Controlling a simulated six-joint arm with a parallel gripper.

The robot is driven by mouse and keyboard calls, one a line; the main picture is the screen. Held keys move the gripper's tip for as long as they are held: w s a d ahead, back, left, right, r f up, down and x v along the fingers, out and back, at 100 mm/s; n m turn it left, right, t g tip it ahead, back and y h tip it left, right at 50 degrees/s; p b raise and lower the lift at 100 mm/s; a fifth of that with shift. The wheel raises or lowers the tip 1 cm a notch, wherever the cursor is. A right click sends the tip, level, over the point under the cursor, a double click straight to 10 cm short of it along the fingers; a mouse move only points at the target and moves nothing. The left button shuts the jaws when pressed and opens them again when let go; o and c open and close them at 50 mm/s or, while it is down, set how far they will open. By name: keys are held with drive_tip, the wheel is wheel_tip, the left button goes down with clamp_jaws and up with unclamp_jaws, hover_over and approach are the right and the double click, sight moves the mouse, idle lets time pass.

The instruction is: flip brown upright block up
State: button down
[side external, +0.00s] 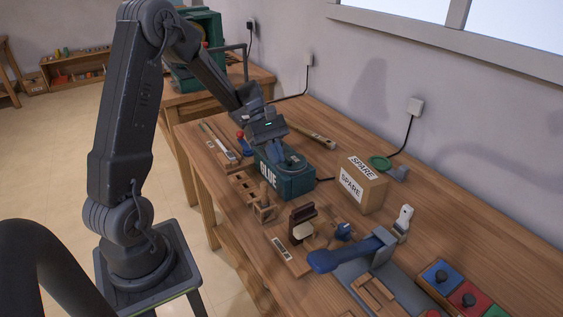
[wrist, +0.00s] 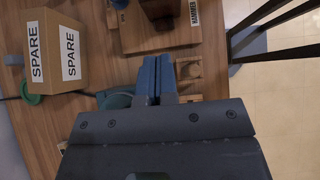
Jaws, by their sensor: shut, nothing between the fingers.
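A dark brown block (side external: 303,213) stands upright on a light wooden base near the middle of the bench in the side view, with a cream piece (side external: 303,231) at its lower front. In the wrist view a dark brown shape (wrist: 143,36), likely this block, lies beyond my fingertips, beside a label reading HAMMER. My gripper (side external: 276,156) is above the green GLUE box (side external: 297,184), apart from the brown block. In the wrist view its two blue fingers (wrist: 156,76) are pressed together with nothing between them. Whether they touch the GLUE box is unclear.
A cardboard SPARE box (side external: 362,186) stands right of the GLUE box. A wooden holder (side external: 247,188) with holes is at the front edge. A blue-handled clamp or lever (side external: 345,252) lies right of the block. Coloured knobbed blocks (side external: 441,274) sit at far right.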

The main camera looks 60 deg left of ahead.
sight(300, 220)
drive_tip(key=d+f, duration=0.5)
drive_tip(key=d, duration=0.4)
drive_tip(key=shift+d+f, duration=0.3)
